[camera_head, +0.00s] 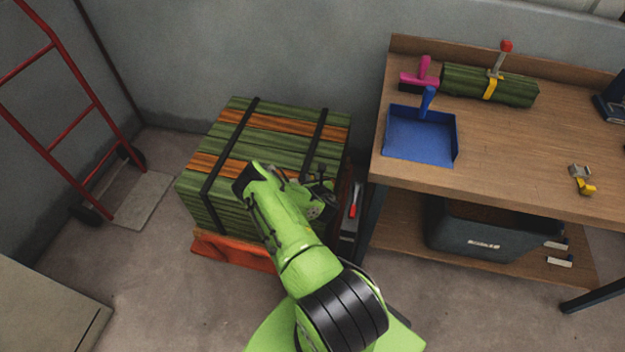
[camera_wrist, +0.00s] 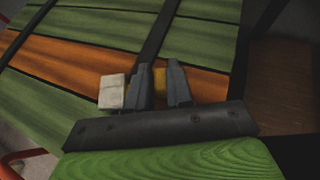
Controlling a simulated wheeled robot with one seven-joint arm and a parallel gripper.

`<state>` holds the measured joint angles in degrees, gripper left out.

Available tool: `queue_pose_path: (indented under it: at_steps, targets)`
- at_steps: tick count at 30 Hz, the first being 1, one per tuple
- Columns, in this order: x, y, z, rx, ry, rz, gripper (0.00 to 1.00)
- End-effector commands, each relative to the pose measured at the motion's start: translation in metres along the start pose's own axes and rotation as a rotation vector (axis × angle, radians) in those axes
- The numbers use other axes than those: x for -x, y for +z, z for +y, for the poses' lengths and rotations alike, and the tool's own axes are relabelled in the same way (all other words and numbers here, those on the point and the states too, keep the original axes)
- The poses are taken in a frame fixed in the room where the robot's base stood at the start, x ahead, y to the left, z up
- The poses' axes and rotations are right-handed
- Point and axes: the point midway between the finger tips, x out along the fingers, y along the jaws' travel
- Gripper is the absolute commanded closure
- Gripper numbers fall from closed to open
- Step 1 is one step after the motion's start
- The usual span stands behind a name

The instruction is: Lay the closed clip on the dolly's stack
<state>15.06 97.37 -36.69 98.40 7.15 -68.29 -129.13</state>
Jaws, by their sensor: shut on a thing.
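The stack (camera_head: 245,140) is green and orange boards bound with black straps. It sits on the dolly, whose orange-red side (camera_head: 232,252) shows at the floor. In the wrist view my gripper (camera_wrist: 161,84) is shut on the clip, of which a pale grey block (camera_wrist: 112,91) shows left of the fingers and a yellow part (camera_wrist: 160,76) between them. The clip is over the stack's top, near an orange board and a black strap; I cannot tell if it touches. In the head view my arm hides the clip and fingertips.
A red hand truck (camera_head: 92,100) stands left.

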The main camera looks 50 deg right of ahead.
Motion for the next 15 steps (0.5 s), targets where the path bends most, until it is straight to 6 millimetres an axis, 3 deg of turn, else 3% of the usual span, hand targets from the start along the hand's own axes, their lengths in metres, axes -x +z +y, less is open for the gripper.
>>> queue_pose_path:
  at_steps: [1, 2, 6, 15]
  targets:
    - [-0.0016, -0.0027, 0.0001, 0.001, 0.0, 0.0, 1.0]
    - [-0.0013, -0.0022, 0.0, 0.001, 0.0, 0.0, 0.77]
    - [-0.0009, -0.0013, 0.0001, 0.001, 0.0, 0.0, 0.55]
    - [0.0002, 0.0007, 0.0, 0.0, 0.0, 0.0, 0.54]
